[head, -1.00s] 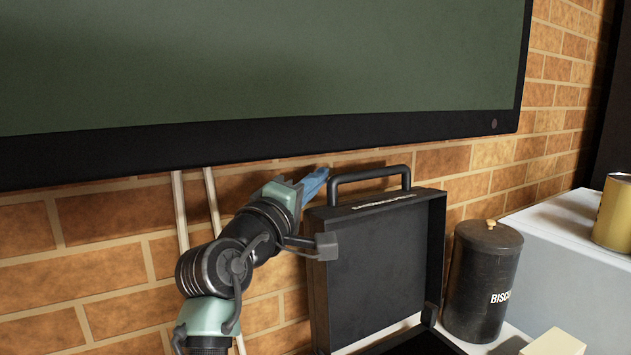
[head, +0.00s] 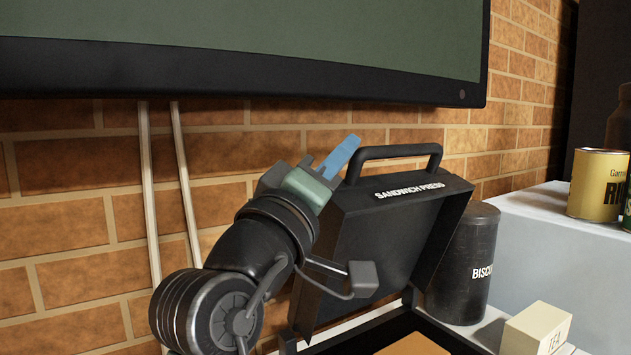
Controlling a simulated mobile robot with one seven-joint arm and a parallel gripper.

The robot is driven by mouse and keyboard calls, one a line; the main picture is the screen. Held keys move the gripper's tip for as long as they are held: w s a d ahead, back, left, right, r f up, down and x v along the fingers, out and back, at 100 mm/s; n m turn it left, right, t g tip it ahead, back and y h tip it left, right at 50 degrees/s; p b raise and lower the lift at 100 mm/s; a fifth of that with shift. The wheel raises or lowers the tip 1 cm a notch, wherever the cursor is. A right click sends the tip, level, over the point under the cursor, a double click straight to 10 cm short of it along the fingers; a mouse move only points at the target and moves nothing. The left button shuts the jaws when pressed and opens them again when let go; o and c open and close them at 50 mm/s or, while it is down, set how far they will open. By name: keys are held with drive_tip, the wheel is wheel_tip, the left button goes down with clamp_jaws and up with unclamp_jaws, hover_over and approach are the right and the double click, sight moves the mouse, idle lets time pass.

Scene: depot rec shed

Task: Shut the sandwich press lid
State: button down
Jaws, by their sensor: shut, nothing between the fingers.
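The black sandwich press lid (head: 385,235) stands raised in the head view, tilted forward over its base. Its handle (head: 400,151) is at the top edge, and "SANDWICH PRESS" is lettered below it. Part of the dark base (head: 452,340) shows at the bottom, with a tan surface inside. My gripper (head: 345,152) is at the lid's upper left corner, beside the left end of the handle. Its blue fingers are shut and empty. I cannot tell whether they touch the lid. My wrist hides part of the lid's left side.
A dark biscuit canister (head: 464,265) stands right of the press, with a cream tea box (head: 535,330) in front. A yellow tin (head: 598,185) sits on a grey-white box (head: 545,235). A wall screen (head: 250,110) hangs above; two pale conduits run down the brick wall.

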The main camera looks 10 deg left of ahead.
drive_tip(key=s+d+f+m+g+h+b, duration=0.2)
drive_tip(key=s+d+f+m+h+b, duration=0.3)
drive_tip(key=f+b, duration=0.5)
drive_tip(key=s+d+f+m+g+h+b, duration=0.1)
drive_tip(key=s+d+f+m+h+b, duration=0.4)
drive_tip(key=b, duration=1.3)
drive_tip(key=shift+s+d+f+m+g+h, duration=0.35)
drive_tip(key=shift+s+d+f+m, duration=1.65)
drive_tip(key=shift+f+m, duration=0.9)
drive_tip(key=shift+w+r+m, duration=0.1)
drive_tip(key=shift+r+m, duration=0.2)
drive_tip(key=shift+r, duration=0.05)
drive_tip(key=shift+d, duration=0.1)
